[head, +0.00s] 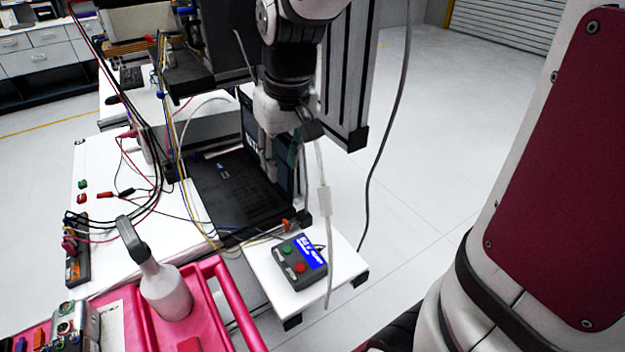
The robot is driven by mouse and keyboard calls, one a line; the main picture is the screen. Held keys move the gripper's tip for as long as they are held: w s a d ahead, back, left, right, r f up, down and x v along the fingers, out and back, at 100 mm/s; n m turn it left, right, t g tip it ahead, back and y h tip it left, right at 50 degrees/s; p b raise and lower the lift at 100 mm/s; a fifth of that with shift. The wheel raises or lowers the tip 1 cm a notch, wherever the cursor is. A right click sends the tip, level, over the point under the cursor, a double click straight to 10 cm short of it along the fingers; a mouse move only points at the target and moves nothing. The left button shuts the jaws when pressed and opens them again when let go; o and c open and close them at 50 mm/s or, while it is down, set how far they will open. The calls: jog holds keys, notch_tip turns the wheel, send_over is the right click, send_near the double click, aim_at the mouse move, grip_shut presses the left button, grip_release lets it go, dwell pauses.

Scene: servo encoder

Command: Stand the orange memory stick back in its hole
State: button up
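A small orange piece (288,225) shows at the front right corner of the black laptop (240,190), by the bench edge. Another small orange piece (38,337) shows at the lower left, on the pink cart. Both are too small for me to tell which is the memory stick. I cannot make out its hole. My gripper (309,128) hangs from above near the laptop's right side, well above the small white table. It is seen from behind and partly merges with the dark parts there, so its fingers and any held thing are unclear.
A dark control box (300,259) with a blue screen and red and green buttons sits on the small white table (272,290). A grey cable (324,200) hangs near my gripper. A spray bottle (165,285) stands on the pink cart (235,305). Wires cross the bench (95,170).

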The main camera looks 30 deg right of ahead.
jog(key=s+a+r+t, duration=0.1)
jog(key=s+r, duration=0.2)
jog(key=s, duration=0.4)
jog(key=s+a+r+t, duration=0.1)
jog(key=s+r, duration=0.2)
jog(key=s, duration=0.4)
jog(key=shift+s+a+t, duration=0.15)
jog(key=shift+s+t, duration=0.2)
jog(key=shift+t, duration=0.05)
jog(key=shift+s+r, duration=0.1)
jog(key=shift+s, duration=0.15)
jog(key=shift+c, duration=0.8)
jog(key=m+g, duration=0.5)
jog(key=m, duration=1.3)
send_over(285, 221)
notch_tip(285, 221, down, 20)
notch_tip(285, 221, down, 14)
jog(key=shift+r, duration=0.25)
